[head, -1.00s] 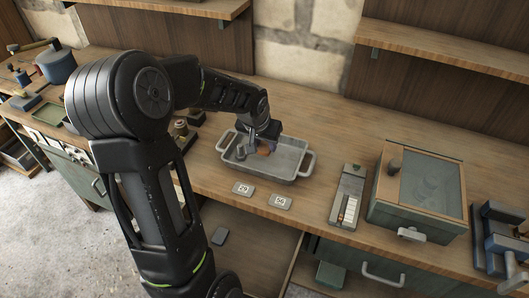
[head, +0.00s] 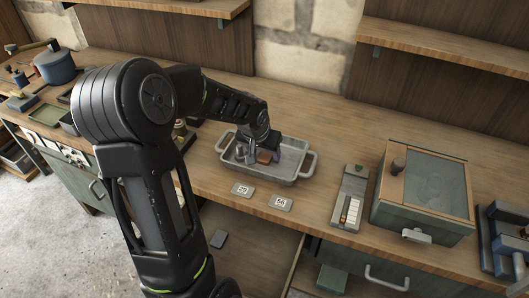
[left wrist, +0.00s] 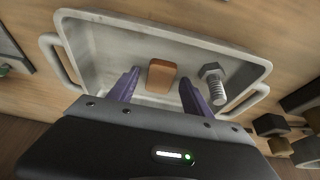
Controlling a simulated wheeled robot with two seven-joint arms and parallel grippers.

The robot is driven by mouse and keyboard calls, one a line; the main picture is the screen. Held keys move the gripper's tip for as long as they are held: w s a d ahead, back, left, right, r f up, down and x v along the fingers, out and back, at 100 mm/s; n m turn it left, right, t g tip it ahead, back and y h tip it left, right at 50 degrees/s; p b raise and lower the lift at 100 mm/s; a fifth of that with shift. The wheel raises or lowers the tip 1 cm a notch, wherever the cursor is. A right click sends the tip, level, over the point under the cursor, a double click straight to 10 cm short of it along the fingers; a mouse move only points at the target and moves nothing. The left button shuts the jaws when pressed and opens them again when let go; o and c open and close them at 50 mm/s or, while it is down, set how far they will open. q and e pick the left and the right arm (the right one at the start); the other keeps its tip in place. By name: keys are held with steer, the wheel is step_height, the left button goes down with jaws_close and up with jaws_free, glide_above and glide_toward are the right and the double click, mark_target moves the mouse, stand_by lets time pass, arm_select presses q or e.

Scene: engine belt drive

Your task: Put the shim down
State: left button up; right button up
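A small orange-brown block (left wrist: 161,76), which may be the shim, lies in the grey metal tray (left wrist: 88,60). In the head view the block (head: 265,157) shows just below my left gripper (head: 266,148), inside the tray (head: 302,171). In the left wrist view my left gripper (left wrist: 158,85) has its two purple fingers spread, one on each side of the block, with gaps showing. A grey hex bolt (left wrist: 213,83) lies in the tray to the right of the fingers. My right gripper is not in view.
Two number plates (head: 243,189) (head: 280,202) lie on the wooden bench (head: 320,135) before the tray. A narrow slotted holder (head: 348,203) and a green lidded box (head: 420,195) stand to the right. Bare bench lies behind the tray.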

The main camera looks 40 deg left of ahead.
arm_select(q)
steer(key=shift+r+p, duration=0.25)
steer(key=shift+p, duration=0.05)
steer(key=p+v, duration=0.6)
steer(key=v, duration=0.5)
steer(key=shift+s+r+p, duration=0.25)
steer(key=shift+r+p, duration=0.1)
steer(key=shift+p, duration=0.05)
steer(key=shift+d, duration=0.1)
